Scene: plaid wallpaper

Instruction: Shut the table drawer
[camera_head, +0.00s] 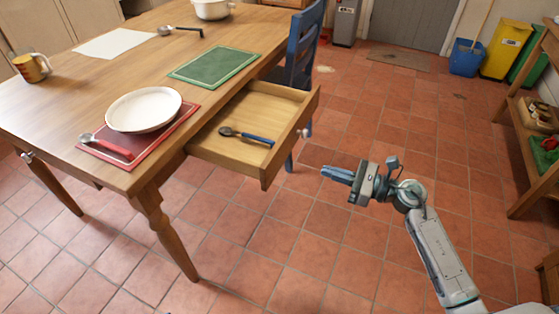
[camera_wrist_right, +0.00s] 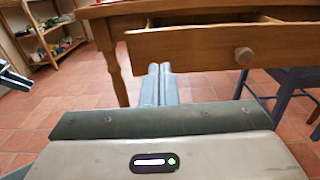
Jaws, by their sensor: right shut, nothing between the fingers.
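The table drawer (camera_head: 232,138) is pulled out from the side of the wooden table (camera_head: 60,98). A spoon with a blue handle (camera_head: 247,136) lies in it.
On the table are a white plate (camera_head: 144,109) on a red mat, a green mat (camera_head: 213,66), a mug (camera_head: 32,67) and a pot (camera_head: 211,9). A blue chair (camera_head: 304,45) stands just behind the drawer. The tiled floor before the drawer is clear.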

